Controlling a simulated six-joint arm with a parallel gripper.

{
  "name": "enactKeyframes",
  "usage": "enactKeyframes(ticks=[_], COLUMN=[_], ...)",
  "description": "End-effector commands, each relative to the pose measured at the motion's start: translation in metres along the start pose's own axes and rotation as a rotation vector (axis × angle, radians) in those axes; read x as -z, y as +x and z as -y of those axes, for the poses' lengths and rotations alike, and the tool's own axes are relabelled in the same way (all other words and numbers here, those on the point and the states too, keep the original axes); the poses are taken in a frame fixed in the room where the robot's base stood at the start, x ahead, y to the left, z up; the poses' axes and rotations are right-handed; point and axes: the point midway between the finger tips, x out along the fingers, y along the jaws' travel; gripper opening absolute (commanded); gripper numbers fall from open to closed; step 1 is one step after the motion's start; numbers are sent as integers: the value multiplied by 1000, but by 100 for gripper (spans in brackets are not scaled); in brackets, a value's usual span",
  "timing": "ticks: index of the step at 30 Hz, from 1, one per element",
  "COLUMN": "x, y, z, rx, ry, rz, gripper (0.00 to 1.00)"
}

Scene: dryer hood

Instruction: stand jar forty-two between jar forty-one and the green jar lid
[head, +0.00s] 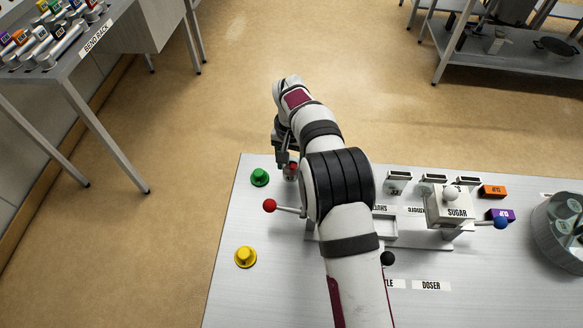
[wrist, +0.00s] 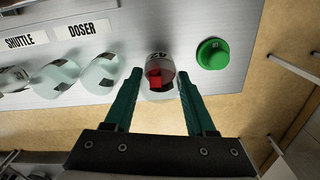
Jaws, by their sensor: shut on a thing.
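My gripper (head: 284,158) is at the far left part of the table, just right of the green jar lid (head: 259,177). In the wrist view my gripper (wrist: 159,82) is shut on a clear jar with red contents (wrist: 161,66); its label seems to read 42. The green jar lid (wrist: 212,54) lies beside it on the right, apart from it. On the other side is a clear jar (wrist: 100,72), also apart; its number cannot be read, so I cannot tell if it is jar forty-one. I cannot tell whether the held jar touches the table.
A red-knobbed lever (head: 269,205) and a yellow lid (head: 245,257) are at the table's left. A sugar doser (head: 457,212) and a round metal tub (head: 552,222) are at the right. My arm hides the middle. The table's far edge is close behind the jars.

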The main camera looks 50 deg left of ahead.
Motion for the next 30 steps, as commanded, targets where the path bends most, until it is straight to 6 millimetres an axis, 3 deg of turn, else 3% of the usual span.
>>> enactKeyframes(ticks=[3,13,14,18,26,30], x=[-1,0,0,0,0,1], y=[22,26,26,26,25,6], z=[-1,-1,-1,-1,-1,-1], rx=[-1,0,0,0,0,1], ry=[1,1,1,1,1,1], rz=[2,1,1,1,0,-3], gripper=[0,0,61,86,86,86])
